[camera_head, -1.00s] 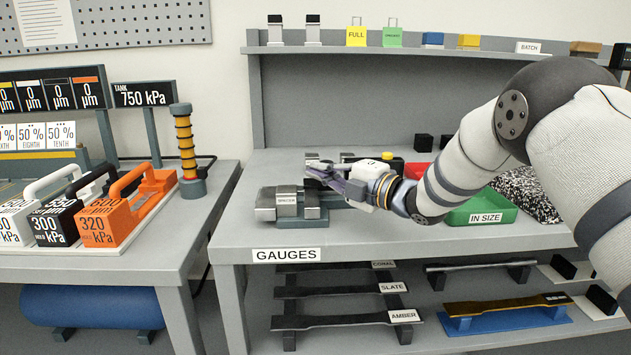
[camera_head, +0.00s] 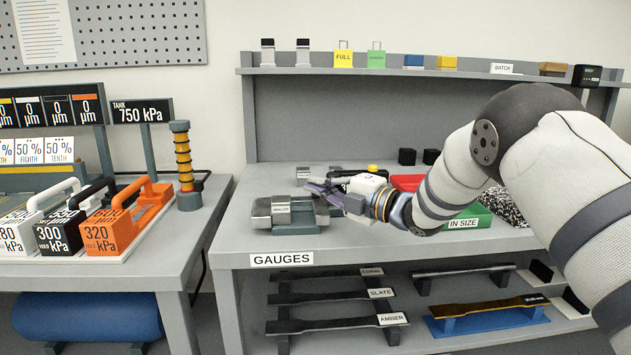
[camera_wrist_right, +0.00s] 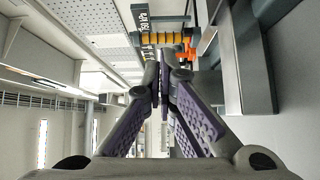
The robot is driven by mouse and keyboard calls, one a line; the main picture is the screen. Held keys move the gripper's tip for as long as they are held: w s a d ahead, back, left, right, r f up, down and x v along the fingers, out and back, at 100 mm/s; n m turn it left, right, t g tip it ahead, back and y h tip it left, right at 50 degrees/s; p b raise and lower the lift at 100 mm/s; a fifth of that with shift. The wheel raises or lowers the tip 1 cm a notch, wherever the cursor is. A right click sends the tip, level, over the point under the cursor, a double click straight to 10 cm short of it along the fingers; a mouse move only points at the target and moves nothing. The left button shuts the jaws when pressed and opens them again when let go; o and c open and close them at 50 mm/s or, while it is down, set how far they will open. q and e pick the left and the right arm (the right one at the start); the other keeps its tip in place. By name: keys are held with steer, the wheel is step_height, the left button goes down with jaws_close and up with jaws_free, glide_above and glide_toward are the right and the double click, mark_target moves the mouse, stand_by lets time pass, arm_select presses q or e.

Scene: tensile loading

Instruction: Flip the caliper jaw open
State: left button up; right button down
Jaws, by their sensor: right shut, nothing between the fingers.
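A low grey gauge-like device (camera_head: 263,221) with a small white label on its front sits at the left of the gauges table; I take it to be the caliper. A flat dark bar lies across its top, and I cannot tell how its jaw stands. My right gripper (camera_head: 308,186) is just behind and above its right part, shut and empty, fingers pointing left. Contact between them cannot be told. In the right wrist view the purple fingers (camera_wrist_right: 161,88) meet at their tips with nothing between them. My left gripper is not in view.
Behind the gripper lie small dark and grey items and a red tray (camera_head: 405,183); a green IN SIZE tray (camera_head: 470,219) is right, near my right arm. A banded post (camera_head: 184,160) stands on the left table. A gap separates the tables. The front table strip is clear.

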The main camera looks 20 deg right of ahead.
steer(key=v, duration=0.4)
steer(key=d+p+v, duration=0.1)
steer(key=v, duration=0.3)
steer(key=shift+w+a, duration=0.1)
steer(key=shift+w, duration=0.2)
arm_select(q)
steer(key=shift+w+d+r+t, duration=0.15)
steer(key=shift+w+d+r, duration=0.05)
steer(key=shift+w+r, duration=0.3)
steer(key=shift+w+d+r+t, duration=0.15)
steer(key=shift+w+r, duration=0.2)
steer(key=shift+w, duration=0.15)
arm_select(e)
steer(key=shift+f, duration=0.1)
